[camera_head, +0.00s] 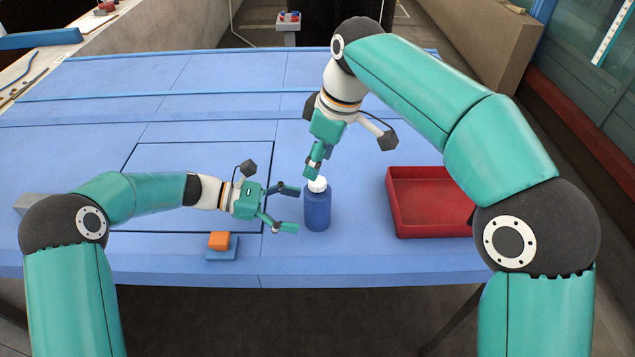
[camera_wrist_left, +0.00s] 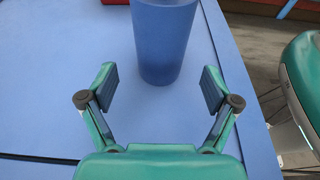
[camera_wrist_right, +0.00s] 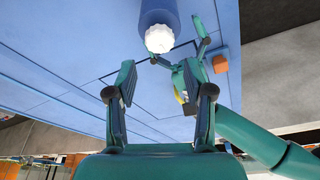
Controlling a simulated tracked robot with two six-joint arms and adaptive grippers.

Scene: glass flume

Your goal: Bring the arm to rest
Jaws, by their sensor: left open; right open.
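A blue bottle (camera_head: 317,207) with a white cap (camera_head: 317,184) stands upright on the blue table (camera_head: 200,75). My left gripper (camera_head: 297,209) is open, low over the table, just left of the bottle and pointing at it. In the left wrist view the bottle (camera_wrist_left: 164,45) is ahead of the open fingers (camera_wrist_left: 158,90), with nothing held. My right gripper (camera_head: 314,172) is above and close to the cap in the head view. In the right wrist view its fingers (camera_wrist_right: 160,90) are apart and empty, and the bottle (camera_wrist_right: 160,12) with its cap (camera_wrist_right: 159,38) lies beyond them.
A red tray (camera_head: 395,205) sits on the table right of the bottle. An orange block (camera_head: 219,240) rests on a small blue block (camera_head: 223,254) near the front edge. A grey object (camera_head: 28,202) is at the far left. The back of the table is clear.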

